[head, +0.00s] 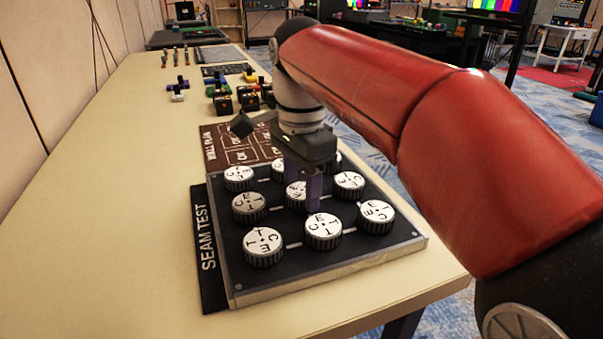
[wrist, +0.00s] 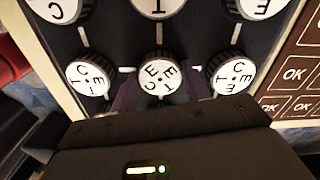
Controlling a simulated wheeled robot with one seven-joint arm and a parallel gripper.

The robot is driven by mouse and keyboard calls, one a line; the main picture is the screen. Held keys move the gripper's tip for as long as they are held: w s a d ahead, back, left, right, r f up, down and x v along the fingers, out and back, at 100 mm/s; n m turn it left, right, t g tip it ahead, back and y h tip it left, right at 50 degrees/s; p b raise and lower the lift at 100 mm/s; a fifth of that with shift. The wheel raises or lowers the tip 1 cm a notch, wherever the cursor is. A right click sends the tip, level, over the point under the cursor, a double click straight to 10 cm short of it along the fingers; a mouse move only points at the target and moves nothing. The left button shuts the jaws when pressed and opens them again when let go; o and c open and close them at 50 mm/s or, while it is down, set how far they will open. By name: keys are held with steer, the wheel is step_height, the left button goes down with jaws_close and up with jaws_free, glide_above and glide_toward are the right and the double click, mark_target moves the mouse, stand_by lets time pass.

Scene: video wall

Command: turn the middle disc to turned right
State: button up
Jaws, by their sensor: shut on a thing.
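The middle disc (head: 297,192) is a round white-topped knob with dark letters and a dark ribbed rim, at the centre of a three-by-three set on a black panel (head: 290,265). My gripper (head: 306,192) points down over it, with its purple fingers on either side of the disc, shut on its rim. The fingers hide part of the disc in the head view. In the wrist view the held disc (wrist: 160,75) shows its lettered top between the purple fingers. Its letters look turned differently from those on the disc to its left (wrist: 89,78).
Other lettered discs surround the held one closely, such as the front left disc (head: 263,245) and the right disc (head: 376,216). A SEAM TEST strip (head: 209,250) lies left of the panel. A brown WALL PLAN board (head: 230,145) lies behind. The table's left side is clear.

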steer(key=n+p, duration=0.2)
steer(key=n, duration=0.1)
steer(key=shift+r+n, duration=0.1)
steer(key=shift+n, duration=0.3)
steer(key=n+p, duration=0.1)
steer(key=n, duration=0.2)
steer(key=shift+n+p, duration=0.3)
steer(key=shift+p, duration=0.05)
steer(key=n+p, duration=0.2)
steer(key=n, duration=1.1)
steer(key=shift+n, duration=0.3)
steer(key=n, duration=0.3)
steer(key=shift+n, duration=1.9)
